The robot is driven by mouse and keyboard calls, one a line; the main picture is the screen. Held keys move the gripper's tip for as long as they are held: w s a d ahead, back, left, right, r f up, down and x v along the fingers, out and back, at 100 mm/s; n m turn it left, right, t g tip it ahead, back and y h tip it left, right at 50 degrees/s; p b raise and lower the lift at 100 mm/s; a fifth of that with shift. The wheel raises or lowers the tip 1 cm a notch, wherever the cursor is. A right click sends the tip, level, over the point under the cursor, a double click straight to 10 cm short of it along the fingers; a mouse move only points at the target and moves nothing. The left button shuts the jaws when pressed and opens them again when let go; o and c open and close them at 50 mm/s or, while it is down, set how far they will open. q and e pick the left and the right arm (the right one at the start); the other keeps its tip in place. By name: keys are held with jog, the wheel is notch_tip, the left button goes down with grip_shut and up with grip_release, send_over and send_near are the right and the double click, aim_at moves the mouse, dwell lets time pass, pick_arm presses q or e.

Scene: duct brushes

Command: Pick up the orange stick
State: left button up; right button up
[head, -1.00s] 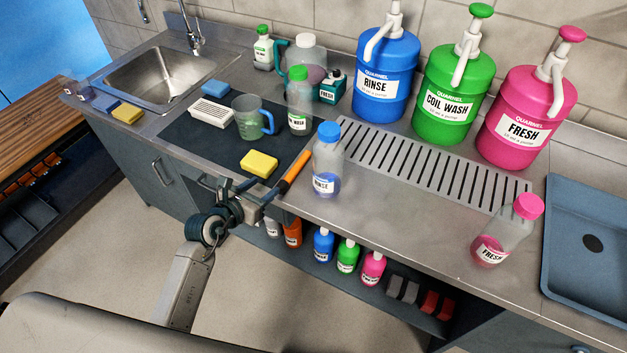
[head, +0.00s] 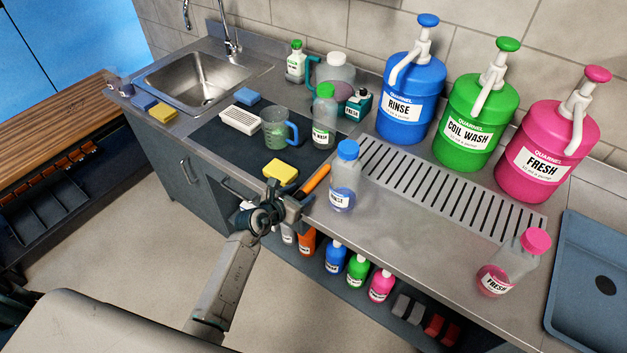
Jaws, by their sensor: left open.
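The orange stick (head: 317,179) lies at the front edge of the counter, between the yellow sponge and the clear bottle with the blue cap. Its upper part shows; its lower end is hidden at my gripper. My left gripper (head: 289,194) is open at the counter's front edge, with its jaws by the near end of the stick. I cannot tell whether the stick is between the fingers. My right gripper is not in view.
A yellow sponge (head: 281,170) lies just behind the gripper. The blue-capped RINSE bottle (head: 344,182) stands close to the right of the stick. A slotted drain grate (head: 450,190) lies further right. Small bottles (head: 335,258) stand on a shelf below the counter.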

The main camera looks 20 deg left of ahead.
aim_at(314, 182)
pick_arm(q)
jog(key=shift+x, duration=1.25)
jog(key=c, duration=1.1)
jog(key=shift+o, duration=0.2)
